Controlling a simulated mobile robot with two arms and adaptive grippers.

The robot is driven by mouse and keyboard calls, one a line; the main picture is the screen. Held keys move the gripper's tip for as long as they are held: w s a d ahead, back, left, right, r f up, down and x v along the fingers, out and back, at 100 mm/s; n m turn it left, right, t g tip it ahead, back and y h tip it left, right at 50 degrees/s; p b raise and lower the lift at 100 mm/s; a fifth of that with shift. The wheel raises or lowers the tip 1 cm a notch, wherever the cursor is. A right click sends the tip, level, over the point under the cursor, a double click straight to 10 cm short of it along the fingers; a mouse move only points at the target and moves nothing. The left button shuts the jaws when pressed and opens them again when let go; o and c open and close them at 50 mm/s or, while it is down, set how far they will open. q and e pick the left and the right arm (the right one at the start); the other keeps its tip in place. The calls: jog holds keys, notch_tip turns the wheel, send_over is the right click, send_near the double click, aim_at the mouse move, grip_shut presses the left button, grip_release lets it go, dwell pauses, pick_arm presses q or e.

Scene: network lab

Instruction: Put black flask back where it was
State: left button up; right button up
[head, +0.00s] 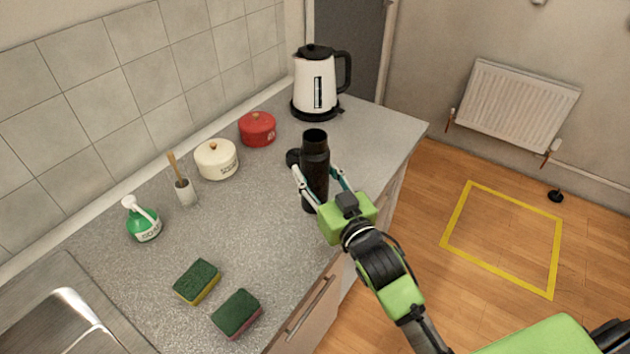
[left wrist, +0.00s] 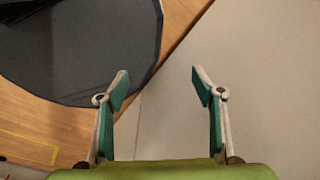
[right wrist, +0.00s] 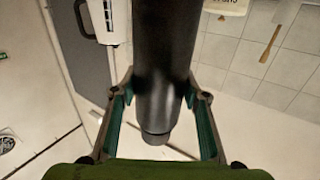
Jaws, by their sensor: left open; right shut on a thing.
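The black flask (head: 315,165) is upright at the right part of the counter in the head view, with its top open. My right gripper (head: 322,180) is shut on it, one finger on each side. In the right wrist view the flask (right wrist: 165,60) fills the middle between the fingers of the right gripper (right wrist: 160,115). I cannot tell whether its base touches the counter. A small round black thing (head: 293,157) shows just left of the flask, partly hidden. My left gripper (left wrist: 158,85) is open and empty in the left wrist view; it is outside the head view.
A sink (head: 60,315) lies at lower left. The counter's middle is clear.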

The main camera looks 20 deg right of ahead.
aim_at(321, 192)
notch_tip(321, 192, down, 3)
jog(key=shift+w+d+p, duration=0.1)
jog(key=shift+w+p, duration=0.05)
jog(key=shift+p, duration=0.35)
jog(key=shift+f, duration=0.15)
jog(key=shift+f, duration=0.2)
jog(key=o, duration=1.4)
jog(key=shift+r, duration=0.1)
jog(key=s+d+b, duration=0.1)
jog(key=s+b, duration=0.1)
jog(key=s, duration=1)
jog(key=shift+d+b, duration=0.3)
jog(key=shift+b, duration=0.1)
